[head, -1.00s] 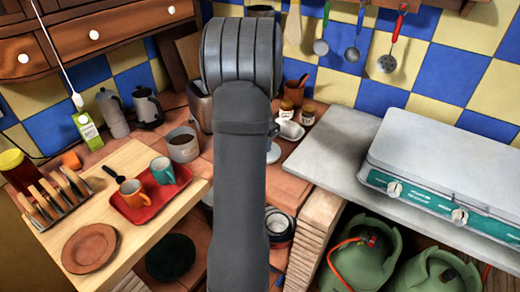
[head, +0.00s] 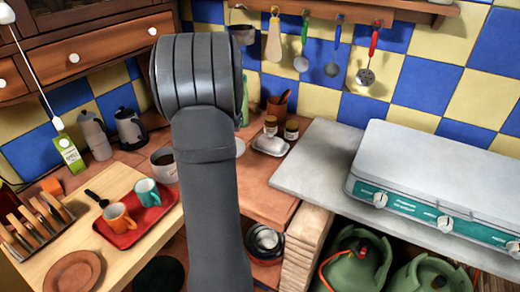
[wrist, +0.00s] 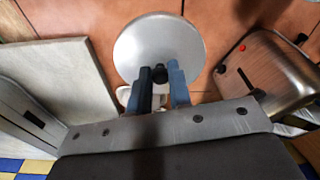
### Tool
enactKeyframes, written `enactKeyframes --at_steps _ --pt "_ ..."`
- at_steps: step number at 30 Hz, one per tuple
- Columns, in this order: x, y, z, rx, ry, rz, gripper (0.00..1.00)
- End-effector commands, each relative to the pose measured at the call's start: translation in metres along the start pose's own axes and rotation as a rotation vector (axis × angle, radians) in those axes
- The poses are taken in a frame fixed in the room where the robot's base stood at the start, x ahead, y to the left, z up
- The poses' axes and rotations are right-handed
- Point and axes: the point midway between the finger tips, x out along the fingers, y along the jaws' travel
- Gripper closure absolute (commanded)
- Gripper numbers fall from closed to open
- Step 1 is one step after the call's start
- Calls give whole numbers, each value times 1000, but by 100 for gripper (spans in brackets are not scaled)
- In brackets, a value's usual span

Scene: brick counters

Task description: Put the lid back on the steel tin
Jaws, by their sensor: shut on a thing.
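A round silver lid (wrist: 150,40) with a black knob (wrist: 159,74) is in the wrist view. My gripper (wrist: 158,80), with blue-grey fingers, is shut on this knob and holds the lid. In the head view my arm hides the gripper and most of the lid; a pale edge right of the arm may be the lid. The steel tin (head: 158,175) stands open on the tiled counter just left of my arm, with dark brown contents. Its right side is hidden by the arm. The lid is apart from the tin, to its right in the head view.
A steel box with a dark slot (wrist: 268,75) is close right in the wrist view. A red tray with two mugs (head: 125,236) lies at left.

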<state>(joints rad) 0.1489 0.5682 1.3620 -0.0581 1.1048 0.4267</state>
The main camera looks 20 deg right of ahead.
Motion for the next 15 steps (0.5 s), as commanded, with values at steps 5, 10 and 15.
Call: enactKeyframes --at_steps 5,10,15 --pt "-14 -92 15 -219 1 -25 100" --pt "-26 -160 37 -387 2 -44 100" --pt "-35 -201 55 -494 3 -55 100"
